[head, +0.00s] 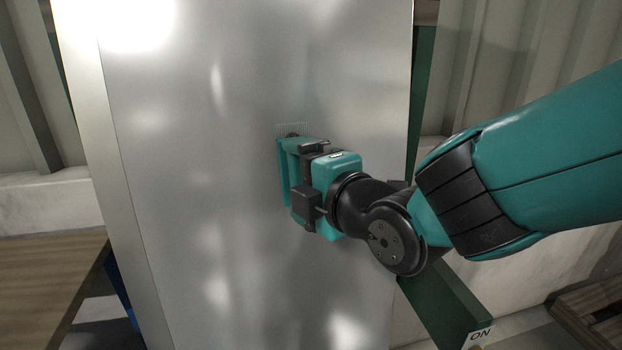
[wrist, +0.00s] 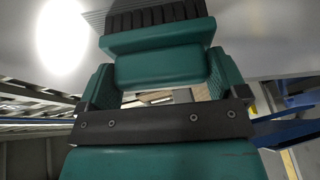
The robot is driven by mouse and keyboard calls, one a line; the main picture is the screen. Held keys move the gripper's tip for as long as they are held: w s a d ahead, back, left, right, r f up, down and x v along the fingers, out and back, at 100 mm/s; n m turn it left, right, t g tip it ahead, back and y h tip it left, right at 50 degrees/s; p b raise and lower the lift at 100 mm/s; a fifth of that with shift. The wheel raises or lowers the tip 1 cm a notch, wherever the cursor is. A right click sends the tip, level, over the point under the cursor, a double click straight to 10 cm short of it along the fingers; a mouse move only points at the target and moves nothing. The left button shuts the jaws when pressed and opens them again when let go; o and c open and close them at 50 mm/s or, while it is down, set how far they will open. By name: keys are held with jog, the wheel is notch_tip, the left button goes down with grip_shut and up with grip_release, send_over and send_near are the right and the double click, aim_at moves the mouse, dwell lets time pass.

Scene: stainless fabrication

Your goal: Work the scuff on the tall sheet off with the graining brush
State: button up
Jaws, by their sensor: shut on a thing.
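The tall sheet (head: 180,200) is brushed grey metal and stands upright, filling the middle of the head view. A patch of fine lines (head: 292,129) with a small dark mark, likely the scuff, shows on it just above my gripper; the lower part is hidden. My gripper (head: 303,180) is shut on the graining brush (head: 283,172), a teal block held against or very close to the sheet. In the wrist view the brush (wrist: 160,68) sits between the fingers, its dark bristles (wrist: 155,18) facing the sheet. Fine lines also show beside the bristles. I cannot tell whether the bristles touch.
A dark green frame (head: 445,300) with an "ON" label stands behind the sheet at the lower right. A wooden surface (head: 45,285) is at the left, and wooden slats (head: 590,315) are at the lower right. The sheet's face left of my gripper is clear.

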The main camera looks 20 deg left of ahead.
jog(key=shift+w+f, duration=0.1)
jog(key=shift+f, duration=0.15)
jog(key=shift+w+r+p, duration=0.1)
jog(key=shift+r+p, duration=0.85)
jog(key=shift+r, duration=0.8)
jog(key=shift+a, duration=0.1)
jog(key=shift+w+a+r+p, duration=0.15)
jog(key=shift+r+p, duration=0.3)
jog(key=shift+r, duration=0.45)
jog(key=shift+w+a+r+p, duration=0.15)
jog(key=shift+r+p, duration=0.25)
jog(key=shift+r, duration=0.45)
jog(key=shift+w+d, duration=0.1)
jog(key=shift+f, duration=0.1)
jog(key=f+b, duration=0.3)
jog(key=b, duration=0.1)
jog(key=shift+s+d+f, duration=0.2)
jog(key=shift+s+f, duration=0.1)
jog(key=shift+s, duration=0.05)
